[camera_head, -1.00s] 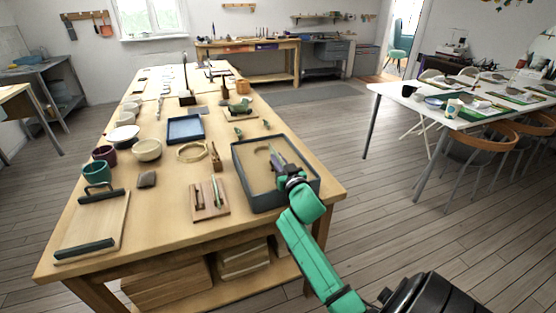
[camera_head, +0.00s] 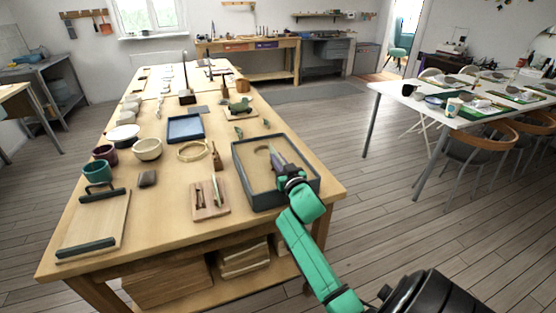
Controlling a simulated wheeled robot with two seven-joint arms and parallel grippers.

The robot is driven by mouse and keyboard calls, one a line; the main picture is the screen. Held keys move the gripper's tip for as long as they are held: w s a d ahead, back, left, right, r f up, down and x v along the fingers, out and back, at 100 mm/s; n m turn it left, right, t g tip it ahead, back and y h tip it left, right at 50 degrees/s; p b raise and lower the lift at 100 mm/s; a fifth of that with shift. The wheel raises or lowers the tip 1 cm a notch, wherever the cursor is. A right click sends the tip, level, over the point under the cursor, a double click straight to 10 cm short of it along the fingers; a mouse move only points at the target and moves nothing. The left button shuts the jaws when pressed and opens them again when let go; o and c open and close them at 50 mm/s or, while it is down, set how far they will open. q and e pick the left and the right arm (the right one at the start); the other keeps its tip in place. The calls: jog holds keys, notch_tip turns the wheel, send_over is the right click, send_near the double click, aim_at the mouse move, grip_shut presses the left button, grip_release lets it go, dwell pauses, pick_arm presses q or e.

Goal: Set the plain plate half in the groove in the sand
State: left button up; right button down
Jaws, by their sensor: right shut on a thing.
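The sand tray (camera_head: 236,172) is a dark grey box of tan sand at the right front of the workbench. A short curved mark, which looks like the groove (camera_head: 262,150), shows in the sand toward the back. My right gripper (camera_head: 286,172) is over the tray's right part, shut on a thin grey-lilac piece (camera_head: 277,157) that looks like the plate half seen nearly edge-on. The gripper hides part of this piece. I cannot tell whether its lower edge touches the sand or the groove. My left gripper is out of view.
On the bench (camera_head: 165,195), a wooden tool block (camera_head: 210,198), a brush and a gold ring (camera_head: 192,152) stand left of the tray. A blue tray (camera_head: 185,129), bowls and cups are farther left. A board with dark handles (camera_head: 94,225) lies front left.

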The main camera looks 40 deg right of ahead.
jog(key=shift+f, duration=0.15)
jog(key=shift+f+b, duration=0.3)
jog(key=shift+b, duration=0.05)
jog(key=shift+f, duration=0.3)
jog(key=shift+r, duration=0.1)
dwell(0.4)
jog(key=shift+f, duration=0.25)
dwell(0.5)
jog(key=c, duration=0.9)
grip_release()
jog(key=shift+o, duration=0.2)
jog(key=o, duration=0.5)
jog(key=shift+f, duration=0.1)
